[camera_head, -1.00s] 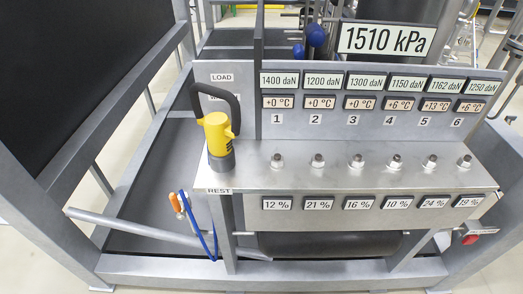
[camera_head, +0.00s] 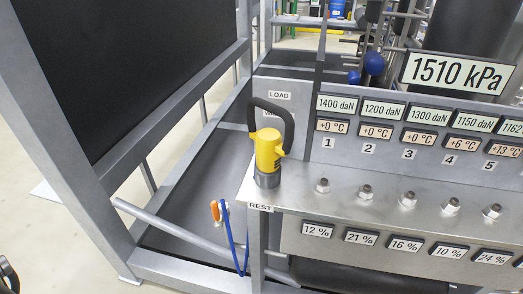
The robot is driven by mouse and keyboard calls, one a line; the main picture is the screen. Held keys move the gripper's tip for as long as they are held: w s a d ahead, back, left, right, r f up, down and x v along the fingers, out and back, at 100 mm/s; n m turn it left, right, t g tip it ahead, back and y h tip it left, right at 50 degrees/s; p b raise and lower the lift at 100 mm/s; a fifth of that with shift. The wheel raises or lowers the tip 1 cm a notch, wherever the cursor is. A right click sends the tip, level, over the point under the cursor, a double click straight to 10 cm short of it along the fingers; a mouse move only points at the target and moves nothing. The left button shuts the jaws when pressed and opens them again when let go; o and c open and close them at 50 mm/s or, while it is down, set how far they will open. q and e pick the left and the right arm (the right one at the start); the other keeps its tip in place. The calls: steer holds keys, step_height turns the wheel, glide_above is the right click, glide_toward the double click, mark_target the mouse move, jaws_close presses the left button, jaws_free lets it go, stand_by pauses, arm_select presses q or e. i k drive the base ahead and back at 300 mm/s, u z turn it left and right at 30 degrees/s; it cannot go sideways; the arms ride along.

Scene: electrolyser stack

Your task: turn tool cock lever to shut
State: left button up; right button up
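No part is labelled as the tool cock lever. A small orange handle (camera_head: 215,211) with a blue cord or hose (camera_head: 230,240) hangs at the left front corner of the bench, below the REST label; it may be the lever, but its setting is too small to tell. The yellow tool (camera_head: 268,152) with a dark base stands upright on the bench corner, its black hose (camera_head: 276,108) looping above it. A dark piece at the bottom left edge (camera_head: 6,275) looks like part of my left arm or gripper, mostly cut off, apart from everything. My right gripper is out of view.
The steel bench (camera_head: 340,205) carries several bolt studs and readout panels, with a 1510 kPa display (camera_head: 458,72) above. A slanted grey bar (camera_head: 170,228) and frame posts lie left of the orange handle. Open floor (camera_head: 60,240) is at lower left.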

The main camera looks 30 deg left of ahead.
mark_target(218, 224)
steer(key=u, duration=2.85)
steer(key=i, duration=1.85)
steer(key=z, duration=3.6)
